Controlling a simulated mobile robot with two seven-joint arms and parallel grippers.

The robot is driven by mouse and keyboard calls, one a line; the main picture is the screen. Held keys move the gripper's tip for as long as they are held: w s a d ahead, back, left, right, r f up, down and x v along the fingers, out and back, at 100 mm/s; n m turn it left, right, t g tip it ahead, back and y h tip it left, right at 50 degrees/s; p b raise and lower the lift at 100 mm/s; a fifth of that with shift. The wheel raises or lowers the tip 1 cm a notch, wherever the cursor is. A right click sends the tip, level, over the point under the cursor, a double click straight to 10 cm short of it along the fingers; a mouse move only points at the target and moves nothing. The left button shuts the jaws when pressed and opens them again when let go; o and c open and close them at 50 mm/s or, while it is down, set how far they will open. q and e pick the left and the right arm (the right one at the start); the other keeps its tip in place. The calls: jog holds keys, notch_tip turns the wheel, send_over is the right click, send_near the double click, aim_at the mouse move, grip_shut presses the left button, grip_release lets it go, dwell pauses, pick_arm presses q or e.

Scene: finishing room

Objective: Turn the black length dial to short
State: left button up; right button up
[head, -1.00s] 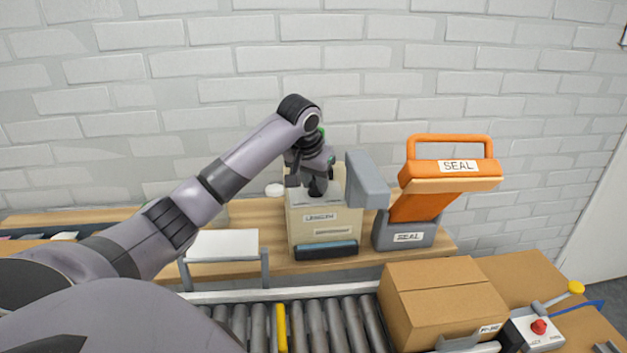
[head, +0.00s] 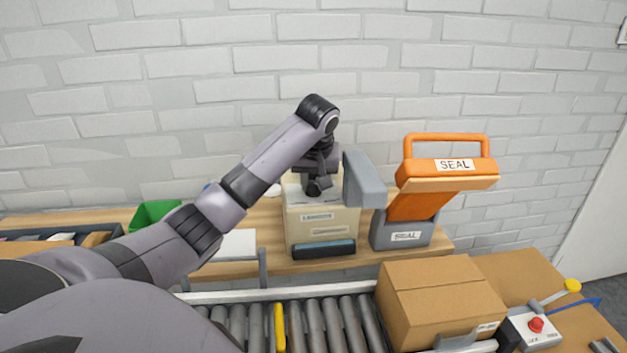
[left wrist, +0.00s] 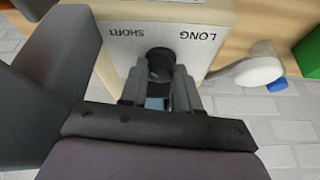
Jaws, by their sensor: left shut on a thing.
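The black length dial (left wrist: 160,57) sits on top of a beige machine (head: 302,222), which stands on the wooden bench. In the left wrist view, the machine's top carries the printed words SHORT (left wrist: 127,33) and LONG (left wrist: 198,37), upside down, on either side of the dial. My left gripper (left wrist: 166,84) is shut on the dial from above. In the head view my left gripper (head: 314,188) covers the dial. I cannot tell which word the dial points to. My right gripper is in neither view.
A grey block (head: 365,180) rises at the machine's right side, close to my gripper. An orange sealer (head: 430,185) stands further right. A roller conveyor (head: 315,325) with a cardboard box (head: 430,300) runs in front. A green bin (head: 155,212) is at the left.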

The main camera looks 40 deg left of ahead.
pick_arm(q)
jog(key=shift+r, duration=0.1)
jog(key=o, duration=1.1)
jog(key=shift+c, duration=0.2)
jog(key=v, duration=0.6)
jog(key=shift+s+d+r, duration=0.15)
jog(key=shift+r, duration=0.4)
